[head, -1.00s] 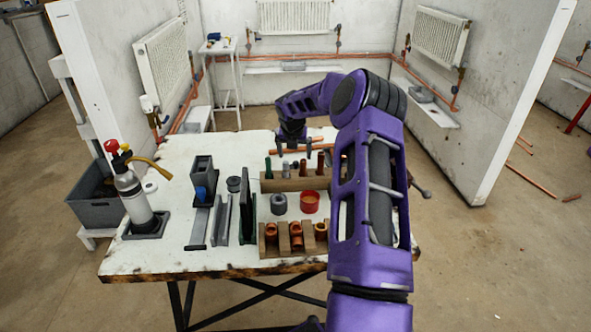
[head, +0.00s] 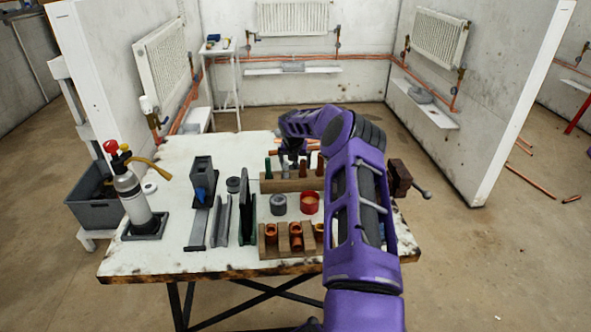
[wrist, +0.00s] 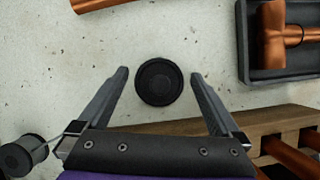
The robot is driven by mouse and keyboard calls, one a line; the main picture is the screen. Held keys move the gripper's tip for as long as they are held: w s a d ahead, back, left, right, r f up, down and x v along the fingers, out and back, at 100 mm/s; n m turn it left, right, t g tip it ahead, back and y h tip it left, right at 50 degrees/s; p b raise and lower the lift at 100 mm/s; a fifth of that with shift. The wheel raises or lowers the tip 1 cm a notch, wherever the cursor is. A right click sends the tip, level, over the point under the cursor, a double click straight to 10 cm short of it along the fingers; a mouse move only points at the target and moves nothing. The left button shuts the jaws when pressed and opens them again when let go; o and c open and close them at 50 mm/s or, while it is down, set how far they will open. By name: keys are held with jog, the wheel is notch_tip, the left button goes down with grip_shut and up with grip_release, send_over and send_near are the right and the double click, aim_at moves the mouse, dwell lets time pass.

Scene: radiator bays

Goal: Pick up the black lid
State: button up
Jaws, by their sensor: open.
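The black lid (wrist: 160,82) is a round, dark disc with raised rings, lying on the worn white bench top in the wrist view. My gripper (wrist: 158,74) is open, with one finger on each side of the lid and a gap on both sides. The fingers are not touching it. In the head view my gripper (head: 292,160) is over the back of the bench, just behind the wooden rack. I cannot make out the lid in the head view.
A wooden rack (wrist: 190,126) with copper pieces is close below and right of the lid in the wrist view. A dark tray (wrist: 244,45) holds a copper tee at upper right. A copper pipe (wrist: 95,4) lies at the top. A dark spool-like part (wrist: 18,158) is at lower left.

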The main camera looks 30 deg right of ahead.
jog(key=c, duration=1.1)
jog(key=shift+r, duration=0.1)
